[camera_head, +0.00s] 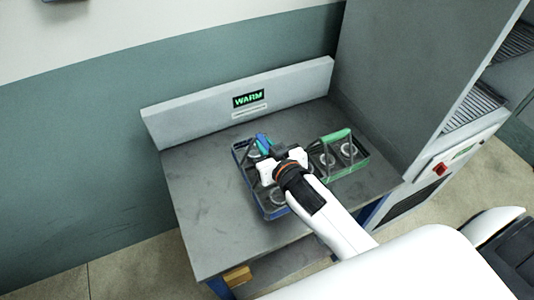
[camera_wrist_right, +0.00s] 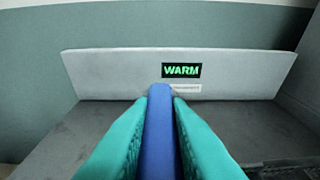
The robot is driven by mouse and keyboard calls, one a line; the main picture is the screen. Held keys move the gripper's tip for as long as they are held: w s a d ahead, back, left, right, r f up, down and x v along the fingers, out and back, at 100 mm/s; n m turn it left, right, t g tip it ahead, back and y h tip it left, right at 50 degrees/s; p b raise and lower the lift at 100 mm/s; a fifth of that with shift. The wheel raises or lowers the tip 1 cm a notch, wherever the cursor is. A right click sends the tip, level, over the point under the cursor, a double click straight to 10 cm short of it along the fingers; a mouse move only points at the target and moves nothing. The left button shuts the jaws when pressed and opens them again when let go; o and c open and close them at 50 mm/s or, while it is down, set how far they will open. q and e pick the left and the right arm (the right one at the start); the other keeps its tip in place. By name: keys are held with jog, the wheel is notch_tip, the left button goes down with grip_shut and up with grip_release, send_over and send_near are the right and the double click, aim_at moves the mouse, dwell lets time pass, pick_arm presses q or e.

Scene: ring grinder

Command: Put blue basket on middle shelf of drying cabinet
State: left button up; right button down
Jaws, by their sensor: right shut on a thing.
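The blue basket (camera_head: 269,212) stands on the grey table, with round metallic parts inside it. My right gripper (camera_head: 262,145) is over it and shut on its blue handle. In the right wrist view the handle (camera_wrist_right: 159,135) runs between the two teal fingers (camera_wrist_right: 160,130). The arm hides part of the basket. I cannot tell whether the basket is touching the table or slightly raised. The drying cabinet (camera_head: 395,75) stands at the right, with wire shelves (camera_head: 475,105) visible through its open side. My left gripper is not in view.
A green basket (camera_head: 350,167) with round parts stands close to the right of the blue one. A panel with a green WARM display (camera_head: 249,98) runs along the table's back. The left part of the table (camera_head: 205,195) is clear. A red switch (camera_head: 440,169) is on the cabinet front.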

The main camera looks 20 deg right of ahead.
jog(key=shift+f, duration=1.55)
jog(key=c, duration=1.8)
grip_release()
jog(key=shift+f, duration=0.15)
jog(key=o, duration=0.4)
jog(key=shift+s, duration=0.1)
jog(key=shift+o, duration=0.2)
